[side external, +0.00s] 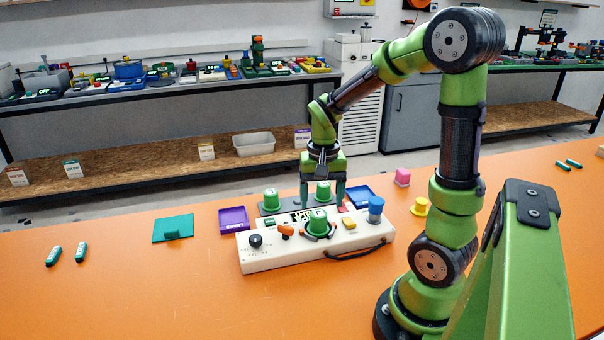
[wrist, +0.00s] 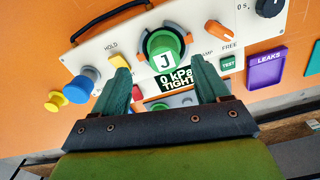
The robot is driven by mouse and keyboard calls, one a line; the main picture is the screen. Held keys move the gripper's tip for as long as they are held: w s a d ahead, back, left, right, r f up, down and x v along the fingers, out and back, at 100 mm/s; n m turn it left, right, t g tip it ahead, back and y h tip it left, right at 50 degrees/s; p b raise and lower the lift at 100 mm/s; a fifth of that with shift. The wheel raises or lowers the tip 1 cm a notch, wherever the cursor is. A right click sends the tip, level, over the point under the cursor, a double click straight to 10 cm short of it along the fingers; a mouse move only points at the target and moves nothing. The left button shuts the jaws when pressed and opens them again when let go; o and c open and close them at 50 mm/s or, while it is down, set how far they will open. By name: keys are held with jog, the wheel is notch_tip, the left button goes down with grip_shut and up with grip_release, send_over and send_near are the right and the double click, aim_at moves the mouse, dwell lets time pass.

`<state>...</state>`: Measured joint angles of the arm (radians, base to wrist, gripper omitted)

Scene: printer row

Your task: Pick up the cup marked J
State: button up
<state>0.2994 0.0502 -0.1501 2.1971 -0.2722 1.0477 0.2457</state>
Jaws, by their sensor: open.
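The green cup marked J (wrist: 163,60) sits in a dark ring on the white tester box (wrist: 105,50). In the side external view this cup (side external: 318,221) stands near the middle of the box. My gripper (side external: 322,203) is open and points down behind it, at the back of the box. In the wrist view my gripper (wrist: 158,68) has its fingers apart and empty, and the cup shows beyond and between the tips. A second green cup (side external: 323,189) stands on a grey strip behind the box, near my fingers. A third green cup (side external: 270,199) stands to its left.
On the box are a blue knob (side external: 375,207), an orange knob (side external: 286,231), a black dial (side external: 256,240) and a display (wrist: 178,80). A purple tray (side external: 233,221), a green mat (side external: 172,229) and a blue tray (side external: 359,196) lie around it. The orange table is clear in front.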

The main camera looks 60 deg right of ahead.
aim_at(319, 213)
jog(key=shift+w+d+f, duration=0.1)
jog(key=shift+w+f, duration=0.1)
jog(key=shift+f, duration=1.3)
jog(key=shift+w+f, duration=0.15)
jog(key=shift+f, duration=1.35)
jog(key=c, duration=1.1)
jog(key=shift+r, duration=0.1)
